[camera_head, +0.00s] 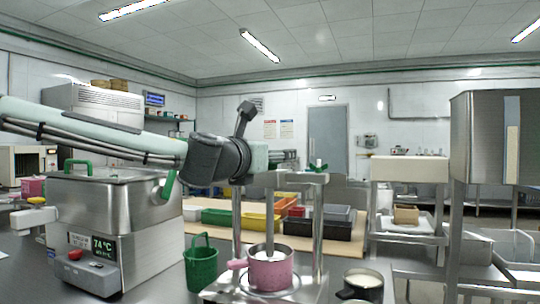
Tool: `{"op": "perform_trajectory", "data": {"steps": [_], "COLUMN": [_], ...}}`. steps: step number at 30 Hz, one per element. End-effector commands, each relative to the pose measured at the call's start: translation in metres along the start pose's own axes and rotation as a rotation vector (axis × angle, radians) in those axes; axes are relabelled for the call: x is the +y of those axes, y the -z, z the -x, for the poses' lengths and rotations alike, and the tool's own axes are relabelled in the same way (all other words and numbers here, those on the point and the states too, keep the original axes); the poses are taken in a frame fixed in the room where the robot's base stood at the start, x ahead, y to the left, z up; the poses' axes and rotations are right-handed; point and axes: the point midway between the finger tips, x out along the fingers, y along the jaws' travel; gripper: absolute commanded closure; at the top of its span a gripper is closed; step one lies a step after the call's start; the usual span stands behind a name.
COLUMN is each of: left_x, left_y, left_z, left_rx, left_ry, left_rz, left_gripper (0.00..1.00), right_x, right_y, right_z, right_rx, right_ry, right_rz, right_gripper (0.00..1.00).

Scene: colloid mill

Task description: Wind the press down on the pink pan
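The pink pan (271,271) stands on the metal base of the press between its two posts, with its handle pointing left. The press (318,232) has an upper crossbar and a vertical spindle (270,215) that reaches down into the pan's opening. Its lower end in the pan is too small to make out. A small green-topped part (318,166) sits at the right end of the crossbar. My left arm comes in from the left, and my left gripper (285,158) is at the top of the press, mostly hidden behind my wrist. Its fingers cannot be made out. My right gripper is out of view.
A green bucket (201,266) stands left of the press, and a dark pot (361,285) with pale contents stands right. A steel machine (118,205) with green handles and a display is at the left. Coloured bins (258,222) lie behind the press.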

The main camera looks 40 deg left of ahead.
Motion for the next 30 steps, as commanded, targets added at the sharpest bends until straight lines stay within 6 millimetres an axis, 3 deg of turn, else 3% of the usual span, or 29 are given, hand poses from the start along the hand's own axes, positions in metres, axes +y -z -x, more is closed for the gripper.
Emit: {"op": "perform_trajectory", "data": {"steps": [2,10,20,30], "left_x": [0.0,0.0,0.001,0.002], "left_y": [0.0,0.0,-0.001,-0.003], "left_z": [0.0,0.0,0.0,0.0], "left_rx": [0.0,0.0,0.0,-0.004], "left_ry": [0.0,0.0,0.049,0.289], "left_rz": [0.0,0.0,0.003,0.004], "left_gripper": [0.46,0.79,0.79,0.79], "right_x": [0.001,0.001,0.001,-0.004], "right_y": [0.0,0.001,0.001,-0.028], "right_z": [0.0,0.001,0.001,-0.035], "right_rx": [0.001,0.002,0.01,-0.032], "right_ry": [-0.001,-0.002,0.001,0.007], "right_rz": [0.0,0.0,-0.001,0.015], "right_gripper": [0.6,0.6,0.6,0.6]}}
